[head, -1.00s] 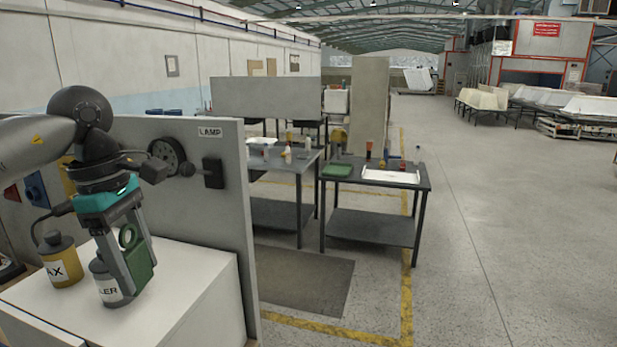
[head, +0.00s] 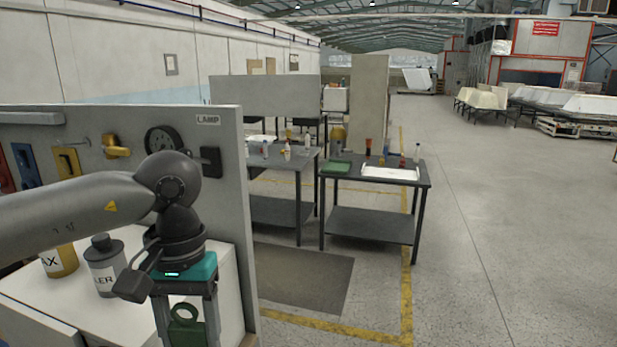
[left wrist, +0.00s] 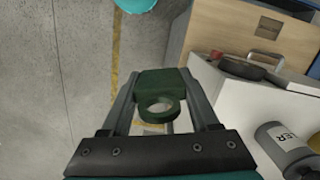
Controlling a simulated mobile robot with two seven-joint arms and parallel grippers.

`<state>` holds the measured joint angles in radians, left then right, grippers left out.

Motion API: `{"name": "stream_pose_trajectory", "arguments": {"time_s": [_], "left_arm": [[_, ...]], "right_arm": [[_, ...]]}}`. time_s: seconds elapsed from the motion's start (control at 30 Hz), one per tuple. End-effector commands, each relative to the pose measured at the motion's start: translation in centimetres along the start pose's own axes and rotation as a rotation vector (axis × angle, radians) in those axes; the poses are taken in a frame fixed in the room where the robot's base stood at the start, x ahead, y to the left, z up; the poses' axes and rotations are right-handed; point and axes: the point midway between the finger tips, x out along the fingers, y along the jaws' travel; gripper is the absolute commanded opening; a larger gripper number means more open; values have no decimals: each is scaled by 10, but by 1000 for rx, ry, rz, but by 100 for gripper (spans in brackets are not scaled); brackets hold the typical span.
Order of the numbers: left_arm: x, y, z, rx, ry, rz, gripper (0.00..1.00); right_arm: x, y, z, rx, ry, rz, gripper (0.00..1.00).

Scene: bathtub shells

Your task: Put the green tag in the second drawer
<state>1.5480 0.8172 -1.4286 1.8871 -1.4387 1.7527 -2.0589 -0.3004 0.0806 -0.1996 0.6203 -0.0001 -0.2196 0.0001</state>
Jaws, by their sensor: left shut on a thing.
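The green tag (head: 187,336), with a ring at its upper end, is between the fingers of my left gripper (head: 187,342) at the front right of the white cabinet (head: 135,325). The left wrist view also shows the tag (left wrist: 160,83) held by my shut left gripper (left wrist: 160,90), clear of other surfaces. In that view, a wooden front (left wrist: 225,40) with a dark recess and metal handles appears at upper right; I cannot tell which drawer it belongs to. My right gripper is not in view.
A grey canister (head: 105,268) and a yellow bottle (head: 60,260) stand on the cabinet top. A grey panel labelled LAMP (head: 228,180) rises behind. A dark round object (left wrist: 243,68) lies near the wooden front. A teal round object (left wrist: 135,4) is at the wrist view's top edge.

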Motion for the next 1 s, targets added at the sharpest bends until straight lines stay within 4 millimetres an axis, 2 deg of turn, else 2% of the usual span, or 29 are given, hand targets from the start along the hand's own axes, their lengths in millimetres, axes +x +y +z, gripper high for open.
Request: {"name": "stream_pose_trajectory", "arguments": {"time_s": [0.03,0.7,0.83,1.0], "left_arm": [[14,0,-2,-2,0,0,0],[134,0,-17,-5,0,1,0],[151,0,-19,-5,0,1,0],[164,0,-20,-5,1,1,0]], "right_arm": [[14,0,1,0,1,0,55],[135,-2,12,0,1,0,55],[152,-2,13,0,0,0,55],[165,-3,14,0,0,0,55]]}}
